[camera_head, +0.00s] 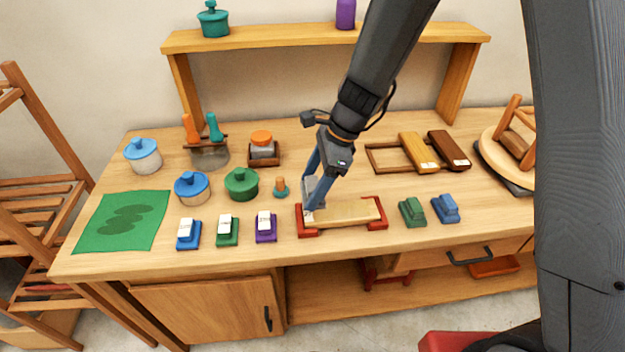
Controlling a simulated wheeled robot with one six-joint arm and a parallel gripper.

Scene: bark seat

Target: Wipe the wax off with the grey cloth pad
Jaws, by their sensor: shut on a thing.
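A pale wooden board (347,213) lies flat between two red end holders (377,225) near the front middle of the table. My gripper (309,208) points down at the left end of this board, with its blue fingers shut. A small grey piece at the fingertips looks like the grey cloth pad, mostly hidden by the fingers. It is at or very near the board's surface; I cannot tell if it touches. I cannot make out any wax on the board at this size.
Three small blocks with white tops, blue (188,234), green (227,231) and purple (265,227), stand left of the board. Green (412,212) and blue (446,208) blocks stand right. Lidded pots (241,184) and a green mat (122,221) lie left. A shelf (290,37) spans behind.

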